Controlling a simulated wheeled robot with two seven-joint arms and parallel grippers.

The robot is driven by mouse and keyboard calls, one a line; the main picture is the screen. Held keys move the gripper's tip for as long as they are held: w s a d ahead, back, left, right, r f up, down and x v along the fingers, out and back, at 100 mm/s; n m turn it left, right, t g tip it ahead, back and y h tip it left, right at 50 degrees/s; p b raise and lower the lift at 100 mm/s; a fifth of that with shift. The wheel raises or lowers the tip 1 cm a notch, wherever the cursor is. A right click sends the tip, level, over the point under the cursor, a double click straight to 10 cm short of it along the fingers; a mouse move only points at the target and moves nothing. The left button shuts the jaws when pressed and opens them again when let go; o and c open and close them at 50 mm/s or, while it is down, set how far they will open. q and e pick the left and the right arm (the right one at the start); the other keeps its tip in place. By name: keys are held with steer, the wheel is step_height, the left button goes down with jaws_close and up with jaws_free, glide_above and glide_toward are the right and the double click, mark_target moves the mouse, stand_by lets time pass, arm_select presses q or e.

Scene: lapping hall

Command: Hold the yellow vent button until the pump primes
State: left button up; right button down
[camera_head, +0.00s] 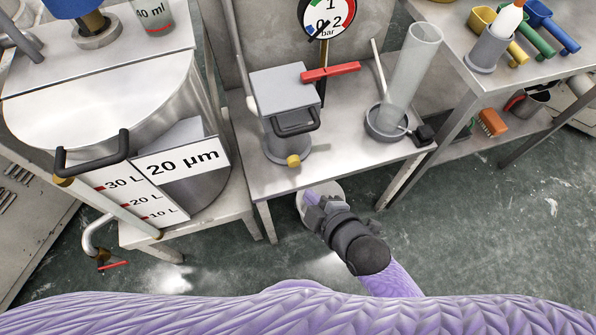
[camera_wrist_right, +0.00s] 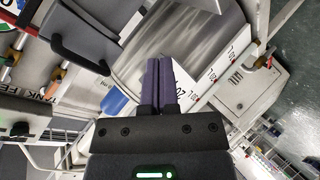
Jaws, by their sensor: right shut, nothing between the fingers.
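The yellow vent button (camera_head: 293,160) is a small round knob low on the front of the grey pump (camera_head: 285,92), in the head view. I cannot pick out the button surely in that view. My left gripper is not in view.
A steel tank (camera_head: 190,100) with a 20 µm label stands left of the pump. A clear cylinder (camera_head: 412,65) stands on the bench to the right. A pressure gauge (camera_head: 327,14) is behind the pump. Another table (camera_head: 470,70) at the right holds coloured scoops.

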steer(key=b, duration=0.9)
glide_toward(294, 161)
steer(key=w+a+f, duration=0.1)
steer(key=a, duration=0.1)
steer(key=w+a+f, duration=0.2)
steer(key=shift+w+a+f, duration=0.2)
steer(key=shift+a, duration=0.05)
steer(key=shift+w+d+f, duration=0.1)
steer(key=shift+w+f, duration=0.05)
steer(key=shift+w, duration=0.2)
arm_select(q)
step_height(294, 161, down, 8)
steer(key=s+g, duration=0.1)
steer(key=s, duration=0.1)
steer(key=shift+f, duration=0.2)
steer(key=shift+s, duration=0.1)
